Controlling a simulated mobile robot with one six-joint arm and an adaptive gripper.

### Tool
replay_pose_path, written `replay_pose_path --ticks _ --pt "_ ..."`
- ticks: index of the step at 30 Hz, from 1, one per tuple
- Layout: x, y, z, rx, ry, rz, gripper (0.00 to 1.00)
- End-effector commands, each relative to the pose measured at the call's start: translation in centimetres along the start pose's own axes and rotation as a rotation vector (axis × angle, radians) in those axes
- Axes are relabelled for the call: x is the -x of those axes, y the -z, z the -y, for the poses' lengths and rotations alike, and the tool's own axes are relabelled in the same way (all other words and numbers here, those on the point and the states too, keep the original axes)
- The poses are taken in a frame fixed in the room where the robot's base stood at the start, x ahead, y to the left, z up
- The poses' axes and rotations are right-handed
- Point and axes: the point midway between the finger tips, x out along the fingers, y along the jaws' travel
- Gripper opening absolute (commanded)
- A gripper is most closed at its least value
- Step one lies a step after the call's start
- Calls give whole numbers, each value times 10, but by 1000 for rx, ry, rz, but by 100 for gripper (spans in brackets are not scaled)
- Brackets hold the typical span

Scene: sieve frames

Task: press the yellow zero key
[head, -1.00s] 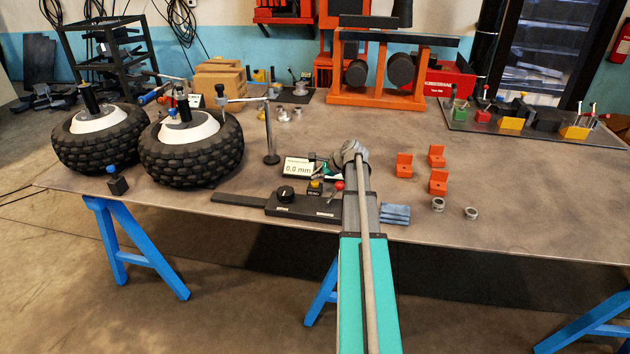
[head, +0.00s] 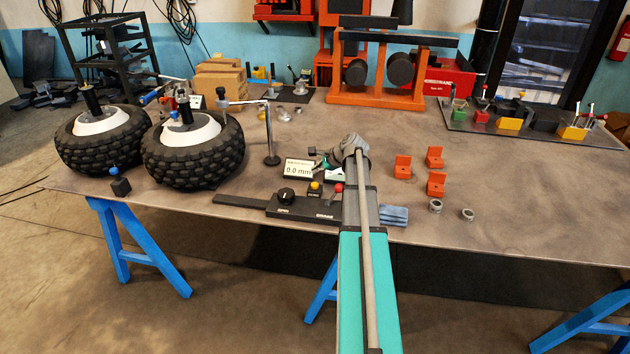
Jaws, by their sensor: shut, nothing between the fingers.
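The yellow zero key (head: 315,187) sits on a small dark block of the black control unit near the table's front edge. The white display (head: 299,169) just behind it reads 0.0 mm. My gripper (head: 324,164) is small in view, left of my wrist, behind and slightly right of the key in the picture. It is shut and empty. It looks apart from the key, but its height above the table is hard to tell. My arm hides the right end of the unit.
A black knob (head: 286,196) and a red-tipped lever (head: 337,188) flank the key.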

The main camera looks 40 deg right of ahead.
Motion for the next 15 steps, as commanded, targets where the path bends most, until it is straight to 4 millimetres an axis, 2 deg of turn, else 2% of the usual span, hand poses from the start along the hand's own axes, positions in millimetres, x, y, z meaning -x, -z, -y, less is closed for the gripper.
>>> replay_pose_path --ticks 6,15 --pt "12 -9 9 0 0 0 0" --pt "13 -10 10 0 0 0 0"
